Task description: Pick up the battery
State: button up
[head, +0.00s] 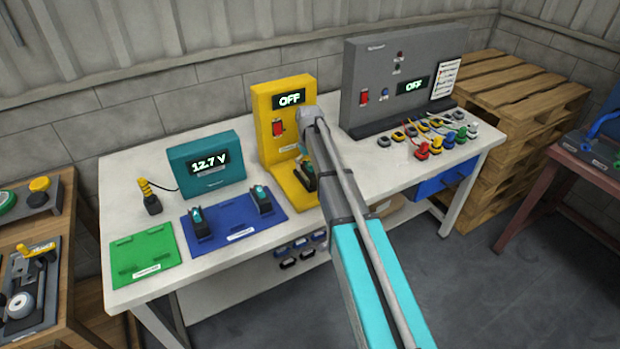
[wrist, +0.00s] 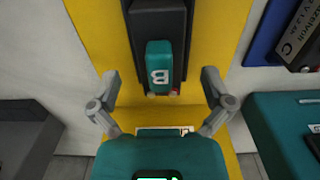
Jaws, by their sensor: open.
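A battery with a dark casing, a teal block and a letter B (wrist: 159,68) sits in the yellow station (wrist: 95,30). In the head view, the yellow station (head: 261,95) stands on the bench with its screen reading OFF, and the battery (head: 306,172) is in its lower part, partly covered by my arm. In the wrist view, my gripper (wrist: 159,82) is open, with one finger on each side of the battery's near end. There is a visible gap on both sides. In the head view my arm hides the fingers.
A blue mat (head: 233,236) left of the station holds two similar batteries, (head: 201,224) and (head: 262,199). A teal meter (head: 206,184) reading 12.7 V stands behind it. A green mat (head: 146,256) lies empty. A grey panel (head: 375,60) with coloured connectors stands right.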

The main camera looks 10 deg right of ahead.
jog(key=shift+f+b, duration=0.75)
jog(key=shift+f, duration=0.25)
grip_shut()
